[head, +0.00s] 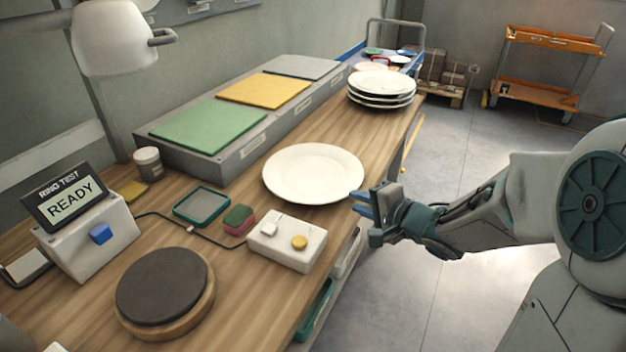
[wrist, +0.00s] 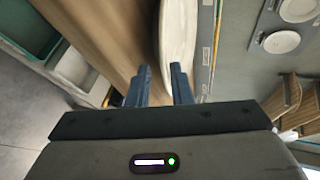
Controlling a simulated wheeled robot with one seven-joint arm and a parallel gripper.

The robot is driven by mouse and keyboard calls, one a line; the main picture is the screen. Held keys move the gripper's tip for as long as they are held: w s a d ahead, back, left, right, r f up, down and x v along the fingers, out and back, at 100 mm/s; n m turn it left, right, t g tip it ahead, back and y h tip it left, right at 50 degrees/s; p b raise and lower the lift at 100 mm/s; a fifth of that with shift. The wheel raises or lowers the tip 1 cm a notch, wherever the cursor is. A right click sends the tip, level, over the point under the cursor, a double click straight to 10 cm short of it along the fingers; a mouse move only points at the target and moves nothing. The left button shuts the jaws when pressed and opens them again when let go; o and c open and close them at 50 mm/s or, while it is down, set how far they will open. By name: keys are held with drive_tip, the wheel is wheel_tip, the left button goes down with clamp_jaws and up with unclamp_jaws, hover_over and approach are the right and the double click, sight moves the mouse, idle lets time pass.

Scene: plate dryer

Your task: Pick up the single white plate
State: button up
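The single white plate (head: 313,173) lies flat and alone on the wooden table, near its right edge. My gripper (head: 360,203) is at the plate's near right rim, its blue fingers pointing left toward it. In the wrist view the plate (wrist: 178,35) appears almost edge-on as a white strip. My fingers (wrist: 161,72) stand apart there, with part of the rim showing between them and the right finger overlapping the plate. I cannot tell whether either finger touches it.
A stack of white plates (head: 381,88) stands farther back on the table (head: 240,270). A white box with buttons (head: 287,243) sits close in front of the plate. A grey block with coloured pads (head: 213,126) runs behind. Open floor (head: 450,290) lies to the right.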

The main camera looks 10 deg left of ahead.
sight(345, 193)
drive_tip(key=b+x, duration=0.2)
drive_tip(key=x, duration=0.3)
drive_tip(key=shift+w+a+f+b, duration=0.1)
drive_tip(key=shift+w+b, duration=0.25)
drive_tip(key=shift+w, duration=0.1)
clamp_jaws()
